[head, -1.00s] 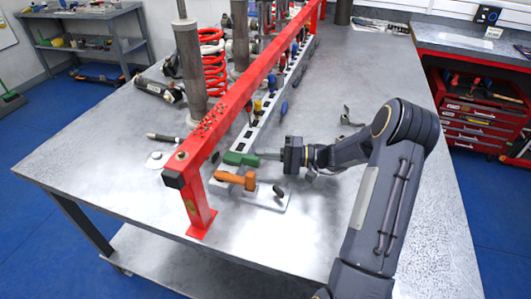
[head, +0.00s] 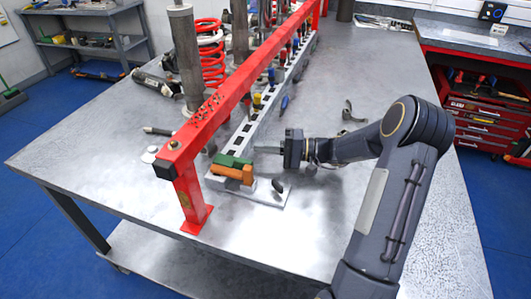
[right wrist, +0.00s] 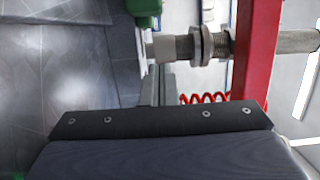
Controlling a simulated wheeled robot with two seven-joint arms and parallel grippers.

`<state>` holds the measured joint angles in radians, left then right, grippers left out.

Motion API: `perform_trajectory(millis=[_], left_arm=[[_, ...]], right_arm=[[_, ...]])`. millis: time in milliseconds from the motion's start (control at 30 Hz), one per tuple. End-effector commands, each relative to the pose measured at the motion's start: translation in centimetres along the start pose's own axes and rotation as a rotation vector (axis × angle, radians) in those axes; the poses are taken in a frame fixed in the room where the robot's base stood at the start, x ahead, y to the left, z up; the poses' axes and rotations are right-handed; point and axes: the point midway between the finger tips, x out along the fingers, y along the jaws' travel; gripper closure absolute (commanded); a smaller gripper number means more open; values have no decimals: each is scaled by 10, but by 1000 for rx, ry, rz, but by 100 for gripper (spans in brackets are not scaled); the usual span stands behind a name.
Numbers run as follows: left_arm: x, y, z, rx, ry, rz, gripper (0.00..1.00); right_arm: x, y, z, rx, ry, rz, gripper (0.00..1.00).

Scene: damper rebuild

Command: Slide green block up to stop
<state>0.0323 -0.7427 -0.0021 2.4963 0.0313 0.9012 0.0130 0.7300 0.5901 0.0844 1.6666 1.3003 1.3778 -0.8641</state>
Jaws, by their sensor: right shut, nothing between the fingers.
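The green block (head: 236,160) lies at the near end of the white slotted rail, in the head view. An orange piece (head: 234,174) sits right beside it on the near side, and they appear to touch. My right gripper (head: 257,149) is shut and empty, just right of and slightly beyond the green block, with a small gap showing. In the right wrist view the green block (right wrist: 145,8) is partly cut off at the top edge. My left gripper is in neither view.
A red beam (head: 215,115) runs above the rail, with its post just left of the blocks. A pale plate (head: 268,196) with a dark knob (head: 278,186) lies in front. Damper tubes and a red spring (head: 212,65) stand behind. The bench right of the rail is mostly clear.

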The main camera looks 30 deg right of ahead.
Motion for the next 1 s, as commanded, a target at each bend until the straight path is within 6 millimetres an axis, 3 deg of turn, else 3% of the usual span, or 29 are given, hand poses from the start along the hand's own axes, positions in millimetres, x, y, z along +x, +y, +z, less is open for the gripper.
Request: perform_trajectory(millis=[300,500,1000], left_arm=[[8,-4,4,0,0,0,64],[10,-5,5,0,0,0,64],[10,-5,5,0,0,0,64]], right_arm=[[-64,1,0,-2,4,2,100],[-92,1,0,-1,2,1,100],[-100,0,1,0,-1,0,100]])
